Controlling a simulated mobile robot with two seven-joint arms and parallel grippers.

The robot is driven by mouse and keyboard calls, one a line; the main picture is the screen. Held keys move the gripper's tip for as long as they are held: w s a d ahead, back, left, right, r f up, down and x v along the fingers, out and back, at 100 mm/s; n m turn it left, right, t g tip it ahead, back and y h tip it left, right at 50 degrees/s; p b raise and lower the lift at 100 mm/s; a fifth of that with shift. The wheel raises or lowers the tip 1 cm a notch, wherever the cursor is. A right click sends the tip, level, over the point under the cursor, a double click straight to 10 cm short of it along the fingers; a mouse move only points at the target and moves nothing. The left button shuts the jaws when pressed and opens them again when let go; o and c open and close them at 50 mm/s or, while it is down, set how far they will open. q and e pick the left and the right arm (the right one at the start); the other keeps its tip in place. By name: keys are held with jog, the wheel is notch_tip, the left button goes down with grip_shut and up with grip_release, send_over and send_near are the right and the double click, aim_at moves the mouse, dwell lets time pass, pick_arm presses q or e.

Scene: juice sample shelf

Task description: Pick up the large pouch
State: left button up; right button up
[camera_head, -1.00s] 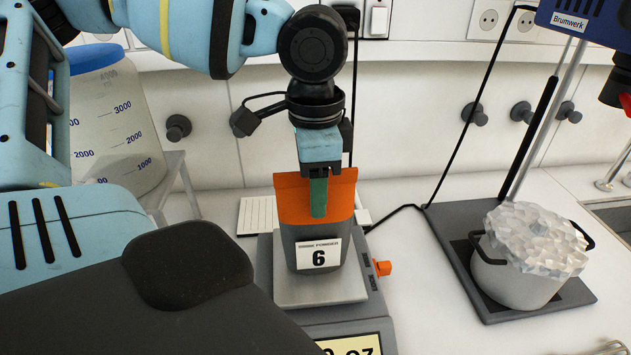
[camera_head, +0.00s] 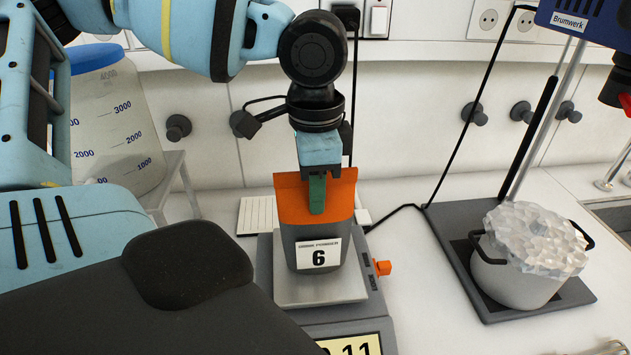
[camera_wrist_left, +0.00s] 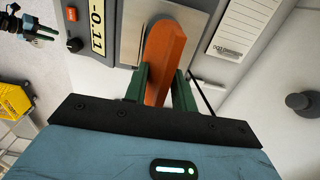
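The large pouch (camera_head: 318,225) is dark grey with an orange top and a white label with a 6. It stands upright on the steel plate of a scale (camera_head: 322,289). My left gripper (camera_head: 317,195) points down over the pouch from above. Its green fingers are shut on the pouch's orange top, one finger on each side. In the left wrist view the orange top (camera_wrist_left: 163,58) sits between the fingers of my left gripper (camera_wrist_left: 160,85).
The scale's display (camera_wrist_left: 97,28) reads -0.11. A pot of ice-like chunks (camera_head: 525,260) stands on a grey stand base at right. A large blue-lidded container (camera_head: 112,120) stands at left. A wall is behind.

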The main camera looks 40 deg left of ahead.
pick_arm(q)
grip_shut()
dwell(1.0)
